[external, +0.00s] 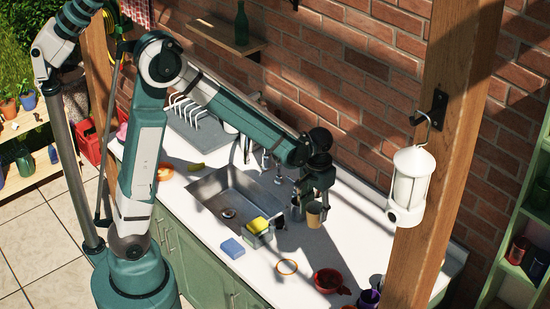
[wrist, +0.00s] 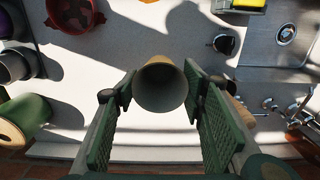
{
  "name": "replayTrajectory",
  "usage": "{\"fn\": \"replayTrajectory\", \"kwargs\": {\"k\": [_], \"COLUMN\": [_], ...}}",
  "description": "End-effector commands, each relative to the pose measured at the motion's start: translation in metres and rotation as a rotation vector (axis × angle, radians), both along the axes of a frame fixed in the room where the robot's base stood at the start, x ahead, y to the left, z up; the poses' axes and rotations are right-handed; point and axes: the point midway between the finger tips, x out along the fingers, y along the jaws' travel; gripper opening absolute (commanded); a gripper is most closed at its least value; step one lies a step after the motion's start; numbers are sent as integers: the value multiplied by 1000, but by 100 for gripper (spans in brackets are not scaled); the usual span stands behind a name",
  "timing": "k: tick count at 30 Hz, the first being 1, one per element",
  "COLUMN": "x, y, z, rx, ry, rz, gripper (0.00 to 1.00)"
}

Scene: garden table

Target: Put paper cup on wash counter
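The tan paper cup (external: 314,216) is upright below my gripper (external: 315,190) over the white wash counter (external: 262,262), to the right of the sink. In the wrist view, the paper cup (wrist: 160,86) shows its dark open mouth between the two green-padded fingers of my gripper (wrist: 158,82). Both fingertips appear to press on its sides, so my gripper looks shut on it. I cannot tell whether its base touches the counter.
The sink (external: 232,198) lies left of the cup, with a yellow sponge (external: 258,226) at its front corner and taps behind. A blue sponge (external: 233,248), an orange ring (external: 287,267) and a red bowl (external: 328,281) stand in front. A lantern (external: 410,182) hangs right.

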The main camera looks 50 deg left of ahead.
Motion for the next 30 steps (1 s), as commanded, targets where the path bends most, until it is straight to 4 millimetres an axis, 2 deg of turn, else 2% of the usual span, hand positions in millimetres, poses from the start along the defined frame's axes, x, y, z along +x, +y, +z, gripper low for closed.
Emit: {"fn": "replayTrajectory", "kwargs": {"k": [15, 30], "x": [1, 0], "y": [0, 0], "z": [-51, -56], "rx": [0, 0], "ry": [0, 0], "rz": [0, 0], "gripper": [36, 36]}}
